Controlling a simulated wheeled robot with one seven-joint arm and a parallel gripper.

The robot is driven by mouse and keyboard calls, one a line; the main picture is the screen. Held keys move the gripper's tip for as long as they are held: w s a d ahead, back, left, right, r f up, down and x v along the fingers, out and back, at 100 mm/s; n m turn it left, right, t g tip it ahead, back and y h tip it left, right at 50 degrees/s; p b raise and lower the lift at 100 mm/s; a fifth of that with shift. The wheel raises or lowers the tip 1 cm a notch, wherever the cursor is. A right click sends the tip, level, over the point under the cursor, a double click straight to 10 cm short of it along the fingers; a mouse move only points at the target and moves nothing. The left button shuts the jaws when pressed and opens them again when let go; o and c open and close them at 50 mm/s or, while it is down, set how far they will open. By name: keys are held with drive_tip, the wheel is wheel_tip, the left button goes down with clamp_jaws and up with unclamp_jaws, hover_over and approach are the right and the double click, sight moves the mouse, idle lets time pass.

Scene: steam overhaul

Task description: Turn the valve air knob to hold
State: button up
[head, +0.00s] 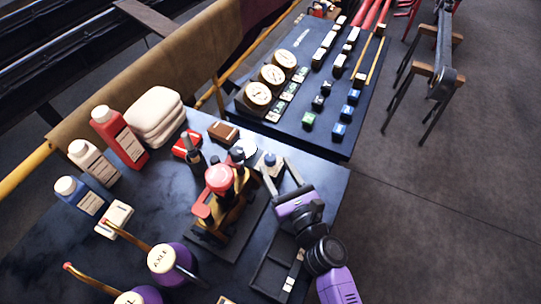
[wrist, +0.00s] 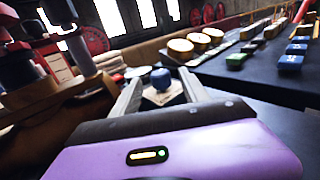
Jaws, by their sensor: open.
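A small blue knob (head: 270,159) stands on a pale square plate near the table's right edge; I take it for the valve air knob. It also shows in the wrist view (wrist: 161,78), with the pale plate (wrist: 163,95) under it. My gripper (head: 277,172) is open, with its fingers pointing toward the knob. In the wrist view my gripper (wrist: 160,86) has one finger on either side of the knob in the picture, with nothing held. I cannot tell whether a finger touches it. Markings on the plate are too small to read.
A brass and dark valve assembly with a red knob (head: 219,178) stands just left of my gripper. A dark open tray (head: 268,276) lies in front. Bottles and folded cloths (head: 155,115) line the back left. A second table (head: 318,130) holds gauges and small blocks.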

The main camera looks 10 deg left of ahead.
sight(273, 163)
drive_tip(key=shift+x, duration=2.2)
clamp_jaws()
